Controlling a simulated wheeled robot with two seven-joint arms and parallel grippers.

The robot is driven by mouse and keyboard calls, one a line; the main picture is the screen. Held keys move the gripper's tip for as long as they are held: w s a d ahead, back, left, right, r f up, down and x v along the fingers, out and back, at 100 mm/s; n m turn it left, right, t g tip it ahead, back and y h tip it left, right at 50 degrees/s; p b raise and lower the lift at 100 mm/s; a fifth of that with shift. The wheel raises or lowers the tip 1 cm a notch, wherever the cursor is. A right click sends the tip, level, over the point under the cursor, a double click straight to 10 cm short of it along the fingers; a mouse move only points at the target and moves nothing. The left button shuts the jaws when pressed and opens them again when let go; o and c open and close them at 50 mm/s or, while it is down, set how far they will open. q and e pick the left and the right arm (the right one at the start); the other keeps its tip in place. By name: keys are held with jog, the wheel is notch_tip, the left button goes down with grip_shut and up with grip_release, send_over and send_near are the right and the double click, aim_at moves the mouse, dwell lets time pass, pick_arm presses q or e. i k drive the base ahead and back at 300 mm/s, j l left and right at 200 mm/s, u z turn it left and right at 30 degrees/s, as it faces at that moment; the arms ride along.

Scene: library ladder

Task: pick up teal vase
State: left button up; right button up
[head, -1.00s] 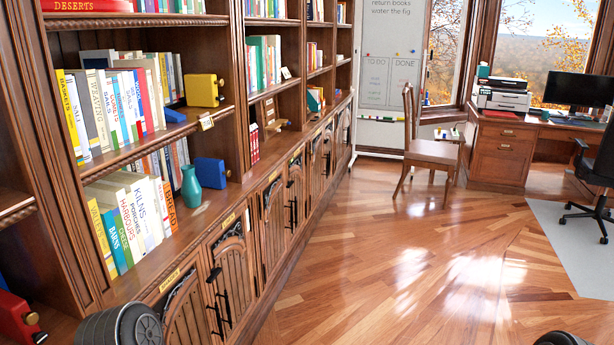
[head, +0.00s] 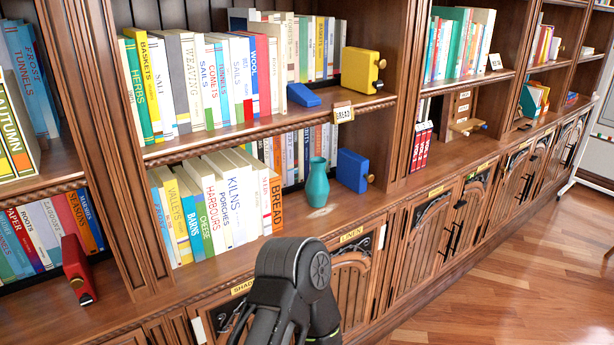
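The teal vase (head: 317,184) stands upright on the lower shelf of the middle bookcase bay. It is between the orange-spined book marked BREAD (head: 276,202) on its left and a blue bookend (head: 352,171) close on its right. One of my dark arm links rises at the bottom centre of the head view, in front of the cabinet doors and below the vase. No gripper fingers show in this view, so neither gripper can be seen. Nothing touches the vase from my side.
A row of books (head: 221,202) fills the shelf left of the vase. The upper shelf (head: 250,123) hangs above it, with a yellow bookend (head: 361,71) on top. A red bookend (head: 77,268) stands at far left. The shelf front before the vase is bare. Wooden floor (head: 480,300) is open at right.

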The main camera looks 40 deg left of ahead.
aim_at(317, 187)
jog(key=i+l+u, duration=0.4)
jog(key=l, duration=0.25)
jog(key=i+l+u, duration=0.15)
jog(key=i+l, duration=0.15)
jog(key=l, duration=0.1)
